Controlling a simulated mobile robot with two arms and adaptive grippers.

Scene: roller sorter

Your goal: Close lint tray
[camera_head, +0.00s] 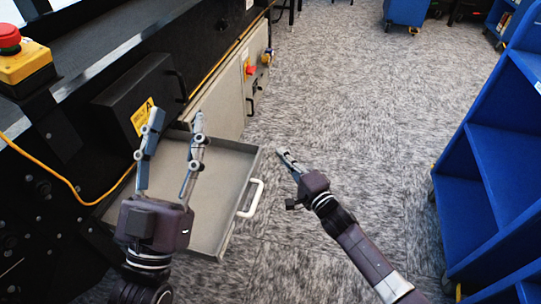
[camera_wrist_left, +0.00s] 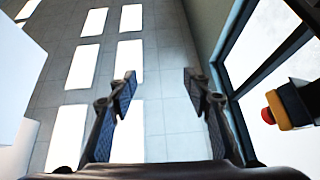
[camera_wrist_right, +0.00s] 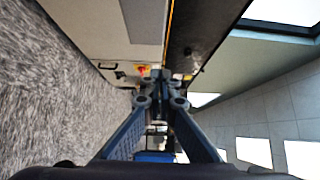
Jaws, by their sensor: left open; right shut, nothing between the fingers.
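The lint tray (camera_head: 233,192) is a grey, shallow drawer pulled out from the black machine on the left in the head view. Its white handle (camera_head: 252,198) is on its right-hand front face. My left gripper (camera_head: 175,122) is open and empty, and in the head view it covers part of the tray. In the left wrist view its fingers (camera_wrist_left: 158,88) stand apart with ceiling behind them. My right gripper (camera_head: 282,152) is shut and empty, to the right of the tray's front and apart from the handle. In the right wrist view its fingertips (camera_wrist_right: 163,76) are together.
The black machine (camera_head: 105,55) fills the left side, with a red emergency button (camera_head: 9,38) on a yellow box and an orange cable (camera_head: 62,182). A blue shelf cart (camera_head: 495,165) stands at the right. Carpeted floor (camera_head: 345,80) lies free between.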

